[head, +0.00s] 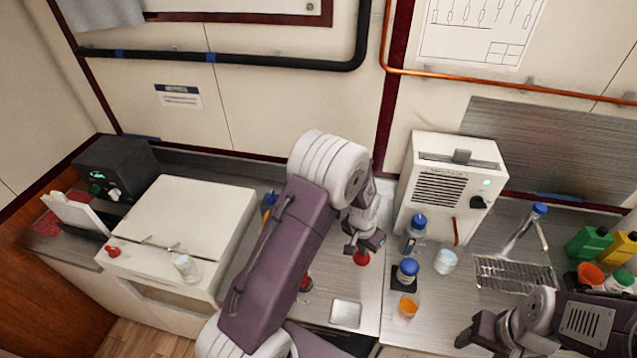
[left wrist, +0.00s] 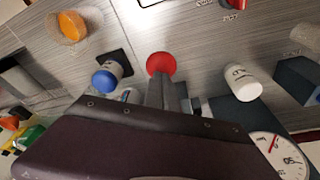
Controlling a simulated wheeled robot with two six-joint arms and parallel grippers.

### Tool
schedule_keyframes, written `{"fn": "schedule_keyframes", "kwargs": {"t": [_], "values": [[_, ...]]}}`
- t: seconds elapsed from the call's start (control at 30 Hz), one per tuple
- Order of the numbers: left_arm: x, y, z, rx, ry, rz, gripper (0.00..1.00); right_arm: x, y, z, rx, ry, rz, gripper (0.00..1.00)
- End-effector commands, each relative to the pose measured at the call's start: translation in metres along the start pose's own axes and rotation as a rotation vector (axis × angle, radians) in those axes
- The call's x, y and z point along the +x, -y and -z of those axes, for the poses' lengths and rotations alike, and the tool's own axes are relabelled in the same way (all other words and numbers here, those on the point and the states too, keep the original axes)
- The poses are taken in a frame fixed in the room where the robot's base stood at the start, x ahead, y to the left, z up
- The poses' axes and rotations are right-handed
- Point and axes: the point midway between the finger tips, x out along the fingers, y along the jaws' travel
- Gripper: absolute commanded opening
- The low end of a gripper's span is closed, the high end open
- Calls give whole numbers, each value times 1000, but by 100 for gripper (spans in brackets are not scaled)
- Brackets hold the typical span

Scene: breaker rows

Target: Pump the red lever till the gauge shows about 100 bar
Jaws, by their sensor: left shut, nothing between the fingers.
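My left gripper (head: 360,249) is shut and empty above the counter, with its fingertips right by a round red knob (head: 362,258). In the left wrist view the red knob (left wrist: 161,63) shows just beyond the fingertips (left wrist: 168,92); I cannot tell whether they touch. Its lever arm, if it has one, is hidden. The gauge (left wrist: 281,156) is partly in the left wrist view, a white dial with a red needle, cut off by the frame and my gripper; I cannot read its value. My right gripper (head: 478,333) is at the lower right, its fingers unclear.
Blue-capped bottles (head: 407,271), an orange cup (head: 405,308) and a clear beaker (head: 445,261) stand to the right of the knob. A white cabinet (head: 450,185) stands behind. Another red knob (head: 305,284) shows beside my left arm. A white cylinder (left wrist: 241,82) stands near the gripper.

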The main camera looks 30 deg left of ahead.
Motion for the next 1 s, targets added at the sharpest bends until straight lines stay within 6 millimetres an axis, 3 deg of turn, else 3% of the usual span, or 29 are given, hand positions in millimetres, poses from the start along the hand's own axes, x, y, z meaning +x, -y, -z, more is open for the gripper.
{"fn": "schedule_keyframes", "kwargs": {"t": [1.0], "values": [[53,0,-10,0,-3,1,0,44,-1,-4,0,0,0,60]]}}
